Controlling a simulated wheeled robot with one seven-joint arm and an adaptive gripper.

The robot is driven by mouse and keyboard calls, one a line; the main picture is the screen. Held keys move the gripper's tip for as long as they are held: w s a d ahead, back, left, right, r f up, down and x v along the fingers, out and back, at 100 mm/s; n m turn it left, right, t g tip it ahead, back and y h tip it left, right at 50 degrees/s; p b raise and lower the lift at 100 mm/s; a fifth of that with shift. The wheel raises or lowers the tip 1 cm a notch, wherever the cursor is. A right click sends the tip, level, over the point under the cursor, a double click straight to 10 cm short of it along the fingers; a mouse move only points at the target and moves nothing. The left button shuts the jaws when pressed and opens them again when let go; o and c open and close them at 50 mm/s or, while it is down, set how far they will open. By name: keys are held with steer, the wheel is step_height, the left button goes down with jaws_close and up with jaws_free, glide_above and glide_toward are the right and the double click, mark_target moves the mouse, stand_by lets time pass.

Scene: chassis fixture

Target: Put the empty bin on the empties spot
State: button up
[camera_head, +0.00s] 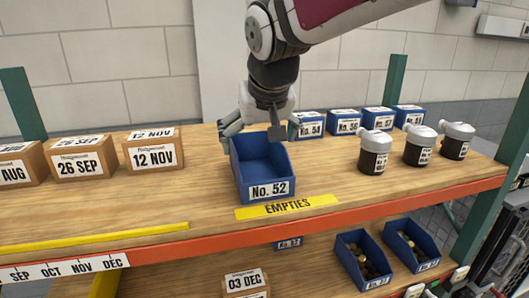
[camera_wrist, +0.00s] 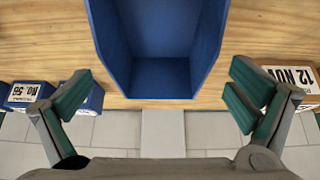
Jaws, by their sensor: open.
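The blue bin labelled No. 52 (camera_head: 268,190) stands upright on the upper wooden shelf, and its inside looks empty. It stands directly behind the yellow EMPTIES label (camera_head: 286,207), its front near the label's left half. My gripper (camera_head: 263,127) is open at the back end of the bin, one finger to each side. In the wrist view the open gripper (camera_wrist: 160,97) has its green-padded fingers spread wider than the bin (camera_wrist: 162,75), with a gap on both sides. Nothing is held. The bin's outer back wall is hidden in the head view.
Several blue bins (camera_head: 348,125) stand at the back right, behind grey-lidded dark canisters (camera_head: 419,150). Dated cardboard boxes (camera_head: 152,155) stand at the left. A yellow strip (camera_head: 95,240) lies along the front left. Filled blue bins (camera_head: 365,262) sit on the lower shelf.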

steer(key=a+v, duration=0.1)
steer(key=v, duration=0.5)
steer(key=s+d+f+m, duration=0.1)
steer(key=s+d, duration=0.3)
steer(key=d, duration=0.3)
steer(key=s+d+f, duration=0.2)
steer(key=s+d, duration=0.2)
steer(key=d, duration=0.2)
steer(key=s+d+f+m, duration=0.1)
steer(key=s+d+f, duration=0.3)
steer(key=s, duration=0.2)
steer(key=s+d+f+m+h, duration=0.1)
steer(key=s+d+f, duration=0.3)
steer(key=s, duration=0.3)
steer(key=shift+d+g+h, duration=0.25)
steer(key=shift+g+h, duration=0.05)
steer(key=shift+g, duration=0.1)
steer(key=shift+w, duration=0.1)
steer(key=shift+w+f+b, duration=0.15)
steer(key=shift+b, duration=0.25)
